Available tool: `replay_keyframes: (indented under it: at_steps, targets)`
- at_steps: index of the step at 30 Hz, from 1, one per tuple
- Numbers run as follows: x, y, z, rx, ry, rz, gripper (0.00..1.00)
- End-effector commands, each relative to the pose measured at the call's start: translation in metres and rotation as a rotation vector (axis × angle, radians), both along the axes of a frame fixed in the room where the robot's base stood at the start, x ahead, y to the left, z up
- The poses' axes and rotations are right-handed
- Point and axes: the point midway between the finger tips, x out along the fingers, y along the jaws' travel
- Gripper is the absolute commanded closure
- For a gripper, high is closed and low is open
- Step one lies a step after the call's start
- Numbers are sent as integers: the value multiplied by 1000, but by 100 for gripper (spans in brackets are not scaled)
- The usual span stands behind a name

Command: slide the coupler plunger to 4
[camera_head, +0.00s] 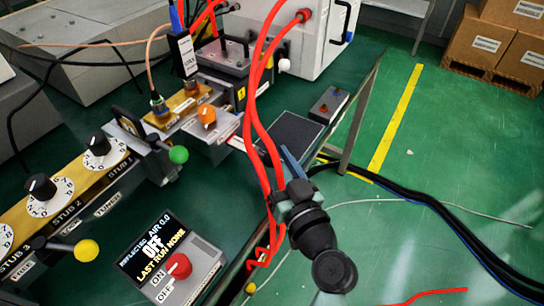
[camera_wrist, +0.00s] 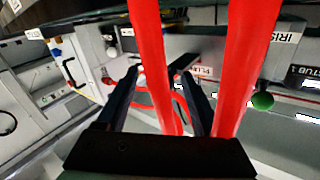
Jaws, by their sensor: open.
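My gripper (camera_head: 291,162) is at the middle right of the head view, apart from the bench hardware. In the wrist view its two dark fingers (camera_wrist: 160,74) are spread with nothing held between them. Candidate handles are a white ball knob (camera_head: 284,65) beside the dark block, an orange knob (camera_head: 207,115) on a grey block and a green ball knob (camera_head: 178,154). The green knob also shows in the wrist view (camera_wrist: 263,101). I cannot tell which is the coupler plunger. A label starting "PLU" (camera_wrist: 203,70) is partly hidden by a red hose. No scale 4 is readable.
Red hoses (camera_head: 253,90) hang between my gripper and the bench and cross the wrist view. Stub dials (camera_head: 48,194) line the left. A control box (camera_head: 174,262) with a red knob stands in front. Green floor with cables (camera_head: 430,210) lies open at right.

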Motion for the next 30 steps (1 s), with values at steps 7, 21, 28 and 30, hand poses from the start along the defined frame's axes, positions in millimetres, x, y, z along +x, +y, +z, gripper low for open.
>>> replay_keyframes:
  at_steps: [7, 21, 28, 30]
  targets:
    - [-42, -17, -3, 1, 3, -7, 31]
    - [-114, -44, -1, -1, 0, -8, 31]
    - [-118, -45, 0, -1, -1, -7, 31]
    - [-118, -45, 0, -1, -1, -7, 31]
